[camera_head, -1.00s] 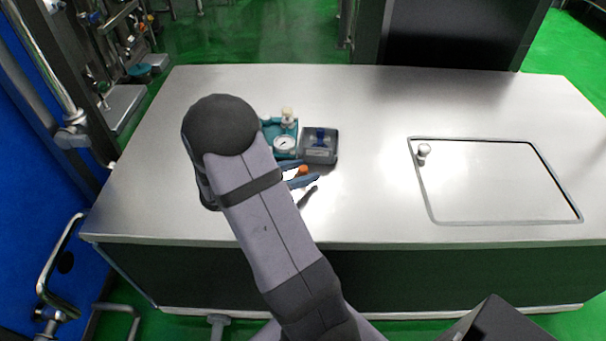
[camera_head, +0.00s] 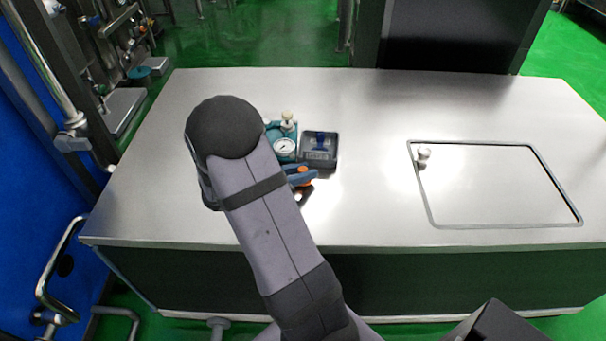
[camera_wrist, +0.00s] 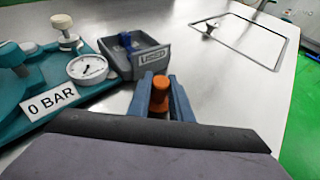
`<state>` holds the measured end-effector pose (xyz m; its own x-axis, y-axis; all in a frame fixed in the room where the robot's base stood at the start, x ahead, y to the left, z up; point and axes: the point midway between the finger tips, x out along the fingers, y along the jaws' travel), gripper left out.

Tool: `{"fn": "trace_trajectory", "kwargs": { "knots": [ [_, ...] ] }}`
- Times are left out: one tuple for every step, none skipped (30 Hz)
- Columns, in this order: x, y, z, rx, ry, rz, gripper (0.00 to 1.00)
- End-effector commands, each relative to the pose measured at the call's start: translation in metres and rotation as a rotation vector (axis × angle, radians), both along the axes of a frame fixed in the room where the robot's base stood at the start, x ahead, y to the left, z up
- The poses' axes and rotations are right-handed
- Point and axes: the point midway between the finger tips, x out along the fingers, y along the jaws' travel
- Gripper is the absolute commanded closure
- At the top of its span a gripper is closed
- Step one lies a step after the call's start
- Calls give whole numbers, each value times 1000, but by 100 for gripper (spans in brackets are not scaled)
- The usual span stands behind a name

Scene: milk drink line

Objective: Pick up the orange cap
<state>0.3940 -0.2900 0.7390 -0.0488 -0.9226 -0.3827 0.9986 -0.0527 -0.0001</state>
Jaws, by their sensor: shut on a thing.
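The orange cap (camera_wrist: 159,92) stands between the two blue-grey fingers of my gripper (camera_wrist: 160,98) in the wrist view. The fingers are shut on it, one on each side. In the head view the orange cap (camera_head: 302,171) shows as a small spot at the fingertips of my gripper (camera_head: 301,173), partly hidden by my arm. I cannot tell whether the cap still touches the table.
A grey tray labelled "USED" (camera_wrist: 168,61) holds a blue item just beyond the cap. To its left is a teal device with a round gauge (camera_wrist: 88,68) and a "0 BAR" label. The steel table (camera_head: 370,110) is clear to the right, up to a framed hatch with a knob (camera_head: 424,152).

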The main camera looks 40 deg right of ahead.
Motion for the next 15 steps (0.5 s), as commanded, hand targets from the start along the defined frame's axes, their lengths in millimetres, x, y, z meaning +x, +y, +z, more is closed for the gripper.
{"fn": "trace_trajectory", "kwargs": {
  "knots": [
    [0, 0, 8, -1, -3, 0, 100],
    [0, 0, 13, -1, -3, 1, 100],
    [0, 0, 19, -1, -5, 0, 100],
    [0, 0, 24, -1, -5, -1, 100],
    [0, 0, 29, -1, -6, -1, 100],
    [0, 0, 36, -1, -6, -1, 100],
    [0, 0, 42, -1, -5, 0, 100],
    [0, 0, 47, -1, -6, 0, 100],
    [0, 0, 54, -1, -5, -1, 100],
    [0, 0, 58, -1, -6, -1, 100],
    [0, 0, 63, -1, -5, -1, 100],
    [0, 0, 69, -1, -5, -1, 100],
    [0, 0, 72, -1, -4, 0, 100],
    [0, 0, 76, -1, -3, 0, 100],
    [0, 0, 80, 0, -4, -1, 100]
  ]
}}
